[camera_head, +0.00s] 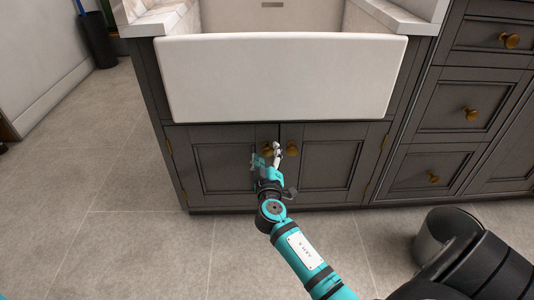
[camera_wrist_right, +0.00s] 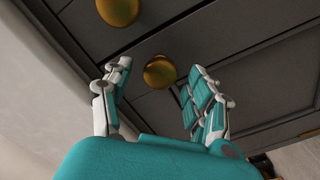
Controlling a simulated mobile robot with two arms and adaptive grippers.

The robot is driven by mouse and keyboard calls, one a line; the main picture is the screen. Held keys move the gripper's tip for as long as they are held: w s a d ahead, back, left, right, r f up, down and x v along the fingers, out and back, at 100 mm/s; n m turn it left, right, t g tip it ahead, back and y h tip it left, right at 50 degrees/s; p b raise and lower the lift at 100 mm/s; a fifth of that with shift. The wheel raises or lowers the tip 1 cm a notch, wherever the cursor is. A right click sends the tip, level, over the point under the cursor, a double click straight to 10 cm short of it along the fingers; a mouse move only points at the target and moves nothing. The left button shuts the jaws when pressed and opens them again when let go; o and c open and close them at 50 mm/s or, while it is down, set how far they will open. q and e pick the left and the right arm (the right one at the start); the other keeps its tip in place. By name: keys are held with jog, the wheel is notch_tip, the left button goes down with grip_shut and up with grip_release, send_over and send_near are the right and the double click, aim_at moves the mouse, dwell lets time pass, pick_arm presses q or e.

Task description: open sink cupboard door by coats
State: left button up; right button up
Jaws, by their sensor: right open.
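Under the sink are two dark grey cupboard doors, the left door (camera_head: 222,168) and the right door (camera_head: 330,165), both shut. No coats show, so I cannot tell which door is by them. The left door's brass knob (camera_head: 268,151) and the right door's knob (camera_head: 292,149) sit near the middle seam. My right gripper (camera_head: 268,156) is open in front of the left door's knob. In the right wrist view that knob (camera_wrist_right: 160,72) shows between the spread fingers, with no clear contact. The other knob (camera_wrist_right: 118,10) is outside them. My left gripper is not in view.
A white sink (camera_head: 280,80) juts out above the doors. Drawers with brass knobs (camera_head: 471,114) stand to the right. A black bin-like holder (camera_head: 97,40) stands at the far left by the wall. The tiled floor (camera_head: 110,190) is clear in front and left.

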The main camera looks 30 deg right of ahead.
jog(key=shift+x, duration=1)
grip_shut()
